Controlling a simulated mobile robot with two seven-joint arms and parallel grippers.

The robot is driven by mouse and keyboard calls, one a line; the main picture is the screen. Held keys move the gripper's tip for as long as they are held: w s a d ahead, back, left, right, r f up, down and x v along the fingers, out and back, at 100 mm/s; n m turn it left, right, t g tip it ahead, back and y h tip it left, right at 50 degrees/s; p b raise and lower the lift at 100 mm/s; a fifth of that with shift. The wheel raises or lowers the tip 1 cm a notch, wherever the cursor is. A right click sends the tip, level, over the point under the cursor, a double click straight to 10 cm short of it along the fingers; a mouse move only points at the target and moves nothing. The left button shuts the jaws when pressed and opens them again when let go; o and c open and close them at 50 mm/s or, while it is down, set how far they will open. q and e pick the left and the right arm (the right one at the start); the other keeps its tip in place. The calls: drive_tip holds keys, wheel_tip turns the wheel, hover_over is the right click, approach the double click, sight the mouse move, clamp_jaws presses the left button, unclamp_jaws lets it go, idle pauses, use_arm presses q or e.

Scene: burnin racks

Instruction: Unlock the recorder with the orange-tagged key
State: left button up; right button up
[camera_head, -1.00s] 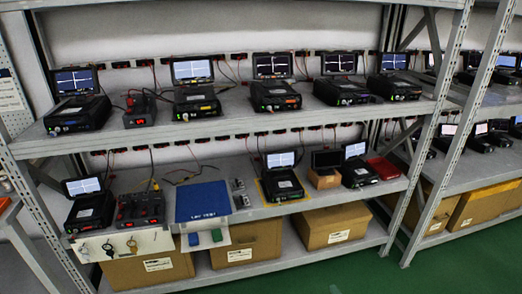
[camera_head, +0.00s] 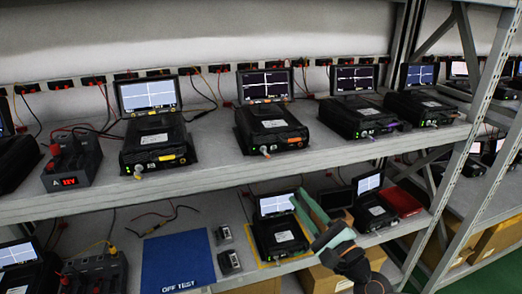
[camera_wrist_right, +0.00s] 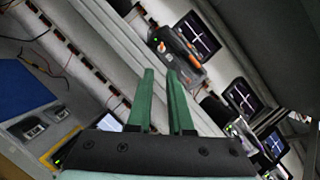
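A black recorder (camera_head: 272,125) with an orange label stands on the upper shelf, its screen raised. A small knob or key-like part shows at its lower front; I cannot tell which. The recorder with orange marks also shows in the right wrist view (camera_wrist_right: 178,45), beyond the fingertips. My right gripper (camera_head: 299,194) is below and right of it in the head view, in front of the lower shelf. In the right wrist view its green fingers (camera_wrist_right: 161,72) are apart with nothing between them. No orange-tagged key can be made out. My left gripper is out of view.
Other recorders stand beside it, one with a yellow label (camera_head: 157,142) and one with a purple mark (camera_head: 358,115). Below are a recorder (camera_head: 280,240) in a yellow outline, a blue mat (camera_head: 178,262) and a red box (camera_head: 402,202). A rack post (camera_head: 478,150) stands at the right.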

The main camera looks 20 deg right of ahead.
sight(268, 157)
drive_tip(key=shift+n, duration=0.3)
drive_tip(key=x, duration=0.4)
drive_tip(key=p+x, duration=0.1)
drive_tip(key=x, duration=0.3)
drive_tip(key=p+x, duration=0.1)
drive_tip(key=x, duration=0.4)
drive_tip(key=shift+s+r, duration=0.15)
drive_tip(key=shift+r, duration=0.15)
clamp_jaws()
